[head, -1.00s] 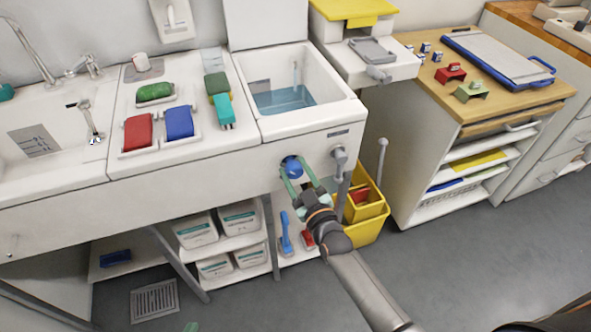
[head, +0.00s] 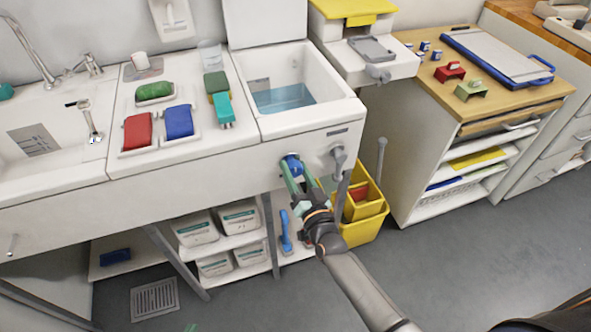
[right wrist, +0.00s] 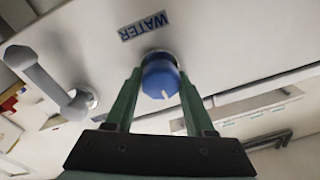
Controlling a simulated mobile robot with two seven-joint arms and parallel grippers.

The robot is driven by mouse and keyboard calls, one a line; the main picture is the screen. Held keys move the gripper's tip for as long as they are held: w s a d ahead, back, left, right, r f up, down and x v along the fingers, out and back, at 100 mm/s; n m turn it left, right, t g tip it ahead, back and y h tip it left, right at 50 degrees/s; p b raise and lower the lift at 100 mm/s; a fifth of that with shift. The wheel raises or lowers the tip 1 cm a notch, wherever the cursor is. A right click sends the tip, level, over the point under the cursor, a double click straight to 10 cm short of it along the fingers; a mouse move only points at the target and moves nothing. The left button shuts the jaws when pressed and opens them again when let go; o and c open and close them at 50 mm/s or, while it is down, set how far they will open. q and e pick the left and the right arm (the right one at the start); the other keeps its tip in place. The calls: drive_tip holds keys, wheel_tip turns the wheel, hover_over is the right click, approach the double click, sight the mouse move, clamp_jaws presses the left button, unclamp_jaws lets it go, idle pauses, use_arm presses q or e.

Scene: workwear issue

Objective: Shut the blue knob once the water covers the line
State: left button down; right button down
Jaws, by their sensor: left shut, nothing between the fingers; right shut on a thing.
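The blue knob (head: 291,165) is on the front panel of the white sink unit; in the right wrist view the knob (right wrist: 160,77) sits below a WATER label (right wrist: 143,25). My right gripper (head: 297,172) is shut on the knob, its green fingers (right wrist: 158,88) on either side. A white mark on the knob points towards the lower right in that view. Water (head: 283,98) stands in the basin (head: 335,97) above. I cannot make out a line on the basin wall clearly. Only a small green tip of my left gripper (head: 190,328) shows at the bottom edge, empty.
A grey outlet pipe (head: 338,158) sticks out right of the knob, with yellow bins (head: 365,232) below it. Red (head: 137,131) and blue (head: 179,121) items lie on the counter. Shelves with white boxes (head: 197,229) stand underneath. The floor in front is clear.

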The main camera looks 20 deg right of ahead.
drive_tip(key=shift+a+m, duration=0.15)
drive_tip(key=shift+m, duration=0.15)
drive_tip(key=c, duration=0.7)
unclamp_jaws()
drive_tip(key=o, duration=0.4)
drive_tip(key=shift+s, duration=0.1)
drive_tip(key=shift+s+d+f, duration=0.15)
drive_tip(key=shift+s, duration=1.9)
drive_tip(key=shift+s+d+f, duration=0.1)
drive_tip(key=shift+s+f, duration=0.1)
drive_tip(key=shift+s, duration=1.85)
drive_tip(key=shift+s+d+f, duration=0.15)
drive_tip(key=shift+s, duration=1.9)
